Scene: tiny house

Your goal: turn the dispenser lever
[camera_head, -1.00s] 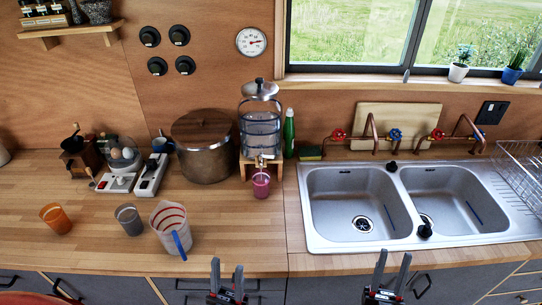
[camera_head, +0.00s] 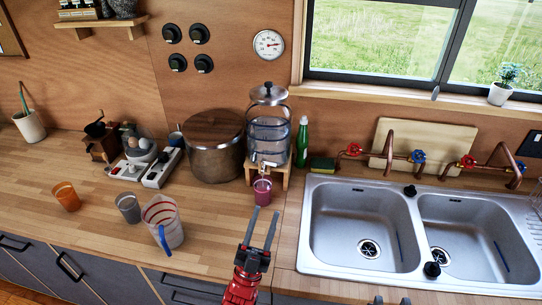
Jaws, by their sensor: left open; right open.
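The drink dispenser (camera_head: 268,135) is a clear ribbed jar with a metal lid on a small wooden stand (camera_head: 284,176) at the back of the counter. Its small tap with the lever (camera_head: 264,168) is at the front, low on the jar; the lever's exact position is too small to tell. A purple cup (camera_head: 262,192) is under the tap. My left gripper (camera_head: 265,211) is open and empty, pointing up just in front of the cup, below the tap in the picture. My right gripper (camera_head: 391,300) shows only its fingertips at the bottom edge, in front of the sink.
A large pot (camera_head: 215,160) stands left of the dispenser, a green bottle (camera_head: 302,142) right of it. A measuring jug (camera_head: 165,225), a grey cup (camera_head: 128,208) and an orange cup (camera_head: 66,196) stand on the counter to the left. The double sink (camera_head: 310,255) is at right.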

